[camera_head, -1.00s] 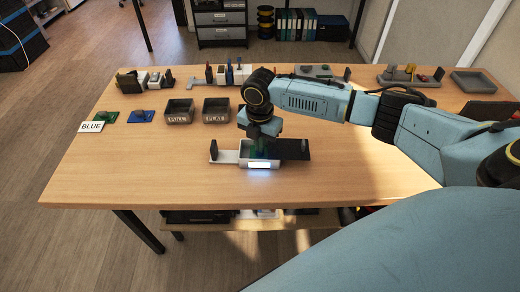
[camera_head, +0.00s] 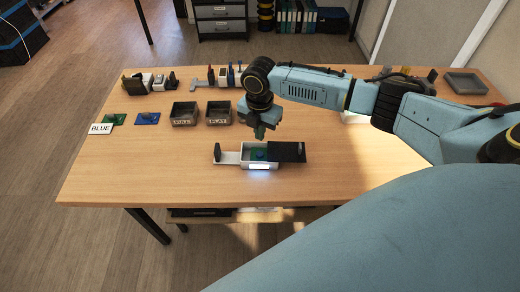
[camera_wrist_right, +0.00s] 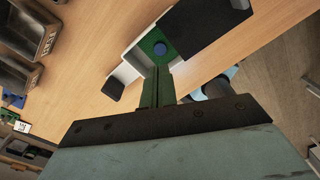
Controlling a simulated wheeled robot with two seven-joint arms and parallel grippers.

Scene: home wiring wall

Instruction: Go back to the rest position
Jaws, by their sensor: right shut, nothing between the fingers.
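My right gripper (camera_head: 259,132) hangs above and just behind a small white box on the table. In the right wrist view its two green fingers (camera_wrist_right: 158,88) are together with nothing between them. The white box (camera_head: 231,158) holds a green board with a round blue part (camera_head: 258,154), which also shows in the right wrist view (camera_wrist_right: 160,48). A black plate (camera_head: 288,152) extends from the box's right side, and a lit white strip (camera_head: 258,167) is at its front. The fingers look clear of the box. My left gripper is not in view.
Two dark labelled trays (camera_head: 184,113) stand behind the box. Several small devices line the back, with a grey tray (camera_head: 465,83) at back right. The front of the wooden table (camera_head: 190,185) is clear.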

